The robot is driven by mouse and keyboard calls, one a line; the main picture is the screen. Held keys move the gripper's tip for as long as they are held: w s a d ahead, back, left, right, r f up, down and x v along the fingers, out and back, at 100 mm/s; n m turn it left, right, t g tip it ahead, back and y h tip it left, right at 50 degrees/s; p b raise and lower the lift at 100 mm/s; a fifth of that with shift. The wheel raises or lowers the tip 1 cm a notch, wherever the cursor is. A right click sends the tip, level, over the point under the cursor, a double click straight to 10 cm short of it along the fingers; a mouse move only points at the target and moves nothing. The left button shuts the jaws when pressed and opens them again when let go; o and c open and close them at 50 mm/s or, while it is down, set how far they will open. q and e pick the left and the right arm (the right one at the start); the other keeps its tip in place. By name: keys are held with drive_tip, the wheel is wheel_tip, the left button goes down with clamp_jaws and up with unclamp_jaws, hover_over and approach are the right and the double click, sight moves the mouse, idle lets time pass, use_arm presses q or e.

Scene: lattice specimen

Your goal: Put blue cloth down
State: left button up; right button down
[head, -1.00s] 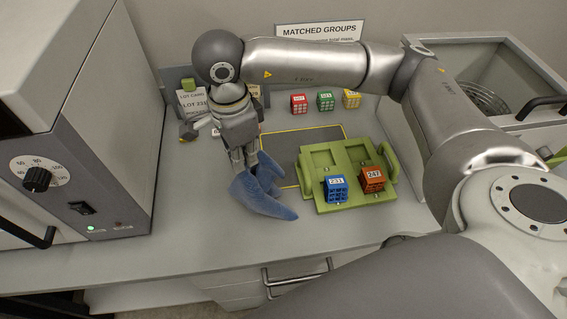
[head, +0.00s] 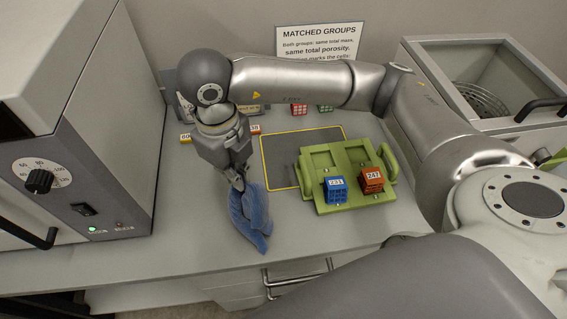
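The blue cloth (head: 251,217) is a crumpled, narrow bundle near the front of the counter, left of the green tray (head: 327,206). My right gripper (head: 238,185) points down with its fingers shut on the cloth's upper end. The cloth hangs down from the fingertips toward the counter's front edge; I cannot tell whether its lower end touches the counter. My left gripper is not in view.
The green tray holds a blue lattice cube (head: 336,189) and an orange-brown one (head: 371,180). A dark yellow-edged mat (head: 285,152) lies behind. A grey oven-like machine (head: 95,150) stands left, a metal basin (head: 478,75) right. Bare counter lies left of the cloth.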

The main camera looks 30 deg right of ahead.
drive_tip(key=s+a+m, duration=0.1)
drive_tip(key=m, duration=0.4)
drive_tip(key=a+m, duration=0.1)
drive_tip(key=m, duration=0.5)
drive_tip(key=s+a+m, duration=0.1)
drive_tip(key=m, duration=0.4)
drive_tip(key=shift+s+a+r+m+p, duration=0.15)
drive_tip(key=shift+s+r+m+p, duration=0.15)
drive_tip(key=shift+m, duration=0.1)
drive_tip(key=shift+w+d+f+p, duration=0.45)
drive_tip(key=shift+w+f+p, duration=0.35)
drive_tip(key=shift+w+f, duration=1.45)
drive_tip(key=shift+w+d+f+p, duration=0.4)
drive_tip(key=shift+w+f+p, duration=0.45)
drive_tip(key=shift+w+f, duration=1.35)
drive_tip(key=shift+w+d+f+p, duration=0.45)
drive_tip(key=shift+w+f+p, duration=0.35)
drive_tip(key=shift+w+f, duration=1.45)
drive_tip(key=c, duration=2.2)
unclamp_jaws()
drive_tip(key=shift+w+r, duration=0.1)
drive_tip(key=shift+r, duration=0.05)
drive_tip(key=o, duration=1.2)
drive_tip(key=shift+r, duration=0.1)
